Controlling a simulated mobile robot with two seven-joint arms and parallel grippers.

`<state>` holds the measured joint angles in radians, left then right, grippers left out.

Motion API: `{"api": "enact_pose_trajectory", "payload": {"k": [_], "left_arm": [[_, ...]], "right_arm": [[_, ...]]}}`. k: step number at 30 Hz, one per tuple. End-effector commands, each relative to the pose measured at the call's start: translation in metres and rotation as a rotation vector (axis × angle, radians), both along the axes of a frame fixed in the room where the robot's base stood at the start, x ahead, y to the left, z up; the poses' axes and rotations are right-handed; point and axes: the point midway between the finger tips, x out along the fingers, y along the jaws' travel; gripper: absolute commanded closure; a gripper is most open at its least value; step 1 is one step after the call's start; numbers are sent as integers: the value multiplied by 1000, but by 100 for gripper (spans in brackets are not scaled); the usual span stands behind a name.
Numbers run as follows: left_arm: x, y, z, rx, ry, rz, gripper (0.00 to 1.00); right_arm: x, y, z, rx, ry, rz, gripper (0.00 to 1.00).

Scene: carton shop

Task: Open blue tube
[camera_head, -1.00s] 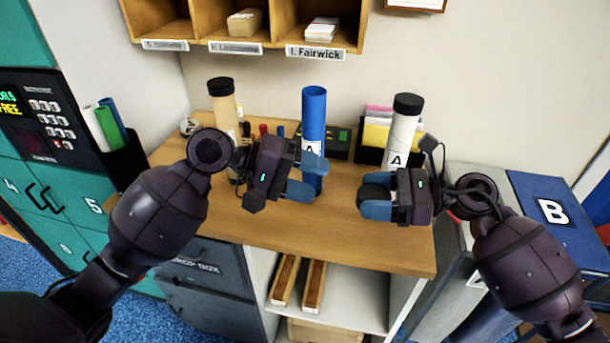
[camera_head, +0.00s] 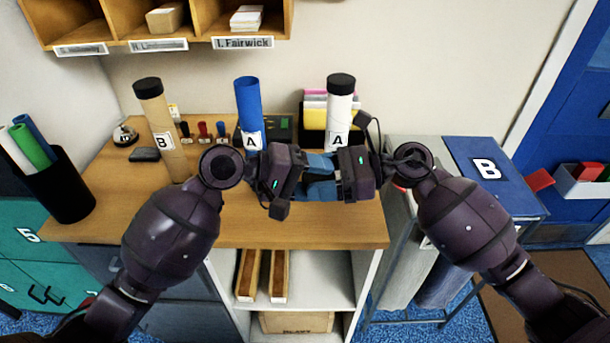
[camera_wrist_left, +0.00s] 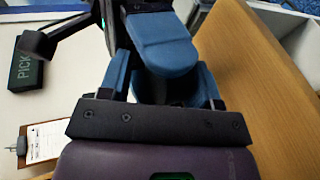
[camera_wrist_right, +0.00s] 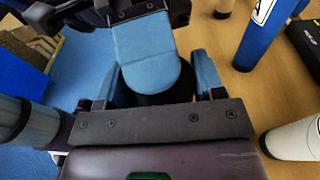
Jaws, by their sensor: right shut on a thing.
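The blue tube (camera_head: 248,100) stands upright on the desk with an A label and no cap on its top. It also shows in the right wrist view (camera_wrist_right: 262,38). My right gripper (camera_head: 330,178) is shut on a black cap (camera_wrist_right: 165,98), mostly hidden by the fingers. My left gripper (camera_head: 312,178) faces it in front of the tubes, its fingers apart. The two grippers' blue fingers meet or overlap; whether the left touches the cap is hidden.
A tan tube (camera_head: 160,125) marked B and a white tube (camera_head: 340,105) marked A stand capped on the desk (camera_head: 110,205). Stamps (camera_head: 203,130) sit behind. A blue B-marked bin (camera_head: 495,170) is at the right. The desk's front left is clear.

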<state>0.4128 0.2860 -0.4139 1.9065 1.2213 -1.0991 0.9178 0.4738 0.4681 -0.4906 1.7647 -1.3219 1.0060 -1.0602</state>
Motion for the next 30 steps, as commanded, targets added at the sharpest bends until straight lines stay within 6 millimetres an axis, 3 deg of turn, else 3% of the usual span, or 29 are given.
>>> {"api": "enact_pose_trajectory", "payload": {"k": [6,13,17,18,19,20,23,24,30], "left_arm": [[0,0,0,-1,-1,0,44],[0,-1,2,-4,-2,-2,79],[-1,-1,3,-6,-5,-2,82],[-1,-2,3,-7,-5,-3,83],[-1,-2,4,-7,-6,-3,96],[-1,-2,4,-7,-6,-3,100],[0,-1,3,-5,-5,-2,100],[0,-1,2,-4,-3,-2,100],[0,-1,1,-3,-1,-1,100]], "right_arm": [[0,0,0,0,0,1,66],[0,0,-1,-2,1,1,66],[-1,0,-3,-4,3,2,66],[-1,0,-3,-5,3,2,36],[-1,1,-3,-5,4,1,31],[-1,1,-3,-5,4,2,27],[-1,0,-2,-3,3,2,11],[-1,0,-2,-3,2,2,8],[0,0,-1,-1,1,1,8]]}}
